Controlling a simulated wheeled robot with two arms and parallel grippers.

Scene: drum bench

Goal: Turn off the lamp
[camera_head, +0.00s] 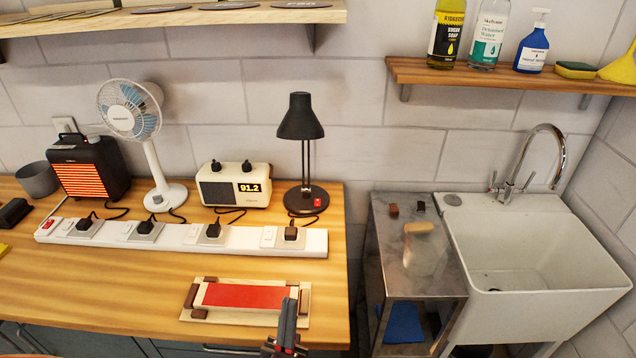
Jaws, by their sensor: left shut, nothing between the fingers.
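The black desk lamp (301,118) stands upright at the back right of the wooden bench, its shade above two thin posts and a round base. A red switch (318,203) shows on the base. No clear glow shows from the shade, so I cannot tell if the lamp is lit. A white power strip (210,238) runs in front of it, with a black plug (291,234) in the rightmost socket. My left gripper (291,306) is shut and empty at the bottom, in front of the strip and apart from the lamp. My right gripper is not in view.
A red-topped wooden tray (300,322) lies just beside my left gripper. A cream radio (234,187), a fan (153,145) and a glowing heater (84,168) stand left of the lamp. A sink (540,260) is at the right.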

